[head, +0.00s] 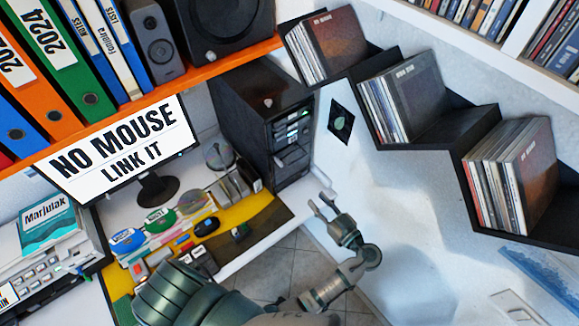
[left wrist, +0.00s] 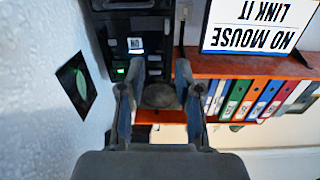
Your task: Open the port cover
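A black computer tower (head: 262,125) stands at the back of the desk, with slots and small lit parts on its front. The tower also shows in the left wrist view (left wrist: 118,28), where a green light glows on its front. I cannot make out which part is the port cover. My left gripper (head: 320,201) is in front of the white wall, below and right of the tower and apart from it. Its two fingers (left wrist: 160,70) are spread with nothing held between them. My right gripper is in neither view.
A monitor (head: 125,150) reads "NO MOUSE LINK IT". An orange shelf (head: 190,80) with binders and speakers hangs above the desk. Black zigzag shelves (head: 470,115) hold discs at right. A black diamond plaque (head: 340,123) is on the wall. Open floor (head: 270,270) lies below the gripper.

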